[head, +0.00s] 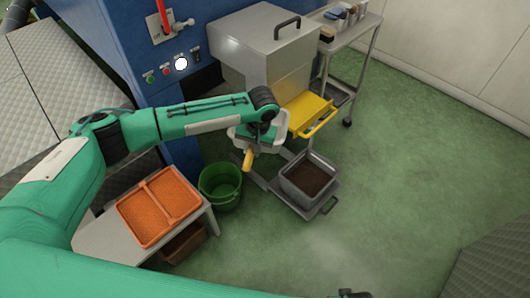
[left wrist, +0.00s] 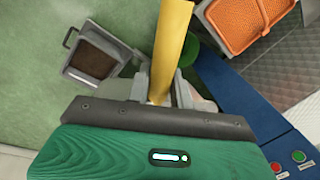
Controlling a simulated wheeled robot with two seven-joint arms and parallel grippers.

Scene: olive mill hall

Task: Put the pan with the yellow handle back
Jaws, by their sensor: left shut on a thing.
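The pan with the yellow handle shows in the head view as a pale grey body (head: 281,121), partly hidden behind my left gripper (head: 256,142). Its yellow handle (head: 248,160) points down and toward me. In the left wrist view the yellow handle (left wrist: 173,40) runs up between the fingers of my left gripper (left wrist: 162,88), which is shut on it. Pale parts of the pan (left wrist: 206,103) show beside the fingers, mostly covered by the gripper. The pan appears held above the floor, in front of the grey machine.
A yellow tray (head: 301,111) juts from the grey machine (head: 262,55) behind the pan. A grey bin of dark matter (head: 326,193) stands below right. A green bucket (head: 221,199) and an orange tray (head: 126,207) on a bench are left.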

